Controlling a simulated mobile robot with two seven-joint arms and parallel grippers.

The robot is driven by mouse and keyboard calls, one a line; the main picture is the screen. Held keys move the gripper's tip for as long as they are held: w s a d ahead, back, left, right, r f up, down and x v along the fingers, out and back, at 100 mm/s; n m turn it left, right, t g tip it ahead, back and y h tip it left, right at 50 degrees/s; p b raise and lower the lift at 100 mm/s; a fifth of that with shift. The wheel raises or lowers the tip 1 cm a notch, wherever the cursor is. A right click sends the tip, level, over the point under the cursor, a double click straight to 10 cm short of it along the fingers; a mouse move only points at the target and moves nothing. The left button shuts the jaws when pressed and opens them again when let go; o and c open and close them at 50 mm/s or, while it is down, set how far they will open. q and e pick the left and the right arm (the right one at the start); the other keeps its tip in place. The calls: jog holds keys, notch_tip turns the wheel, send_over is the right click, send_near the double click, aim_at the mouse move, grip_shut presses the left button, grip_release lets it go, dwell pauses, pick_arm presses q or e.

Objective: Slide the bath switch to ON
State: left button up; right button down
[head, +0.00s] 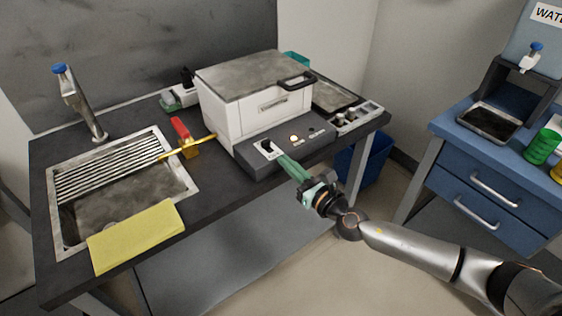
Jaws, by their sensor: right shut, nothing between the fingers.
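The bath (270,108) is a white box with a grey metal lid and a black handle, standing on the dark bench. Its dark front panel (306,140) carries a small black switch on a white plate (266,148) at the left, and a lit round lamp (294,138) near the middle. My right gripper (281,159) is green, shut and empty. Its fingertips are right beside the switch plate, at its lower right; I cannot tell whether they touch the switch. The switch's labels are too small to read. My left gripper is not in view.
A sink (58,226) with a tap (77,104) and a yellow cloth (138,236) are on the left. A red and yellow tool (181,131) lies left of the bath. A blue drawer cabinet (460,168) stands at the right, and a blue bin (374,160) is below the bench.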

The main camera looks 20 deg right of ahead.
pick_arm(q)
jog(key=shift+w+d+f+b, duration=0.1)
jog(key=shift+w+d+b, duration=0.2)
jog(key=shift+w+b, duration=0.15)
pick_arm(e)
jog(key=v, duration=0.7)
jog(key=shift+s+d, duration=0.2)
jog(key=shift+d, duration=0.05)
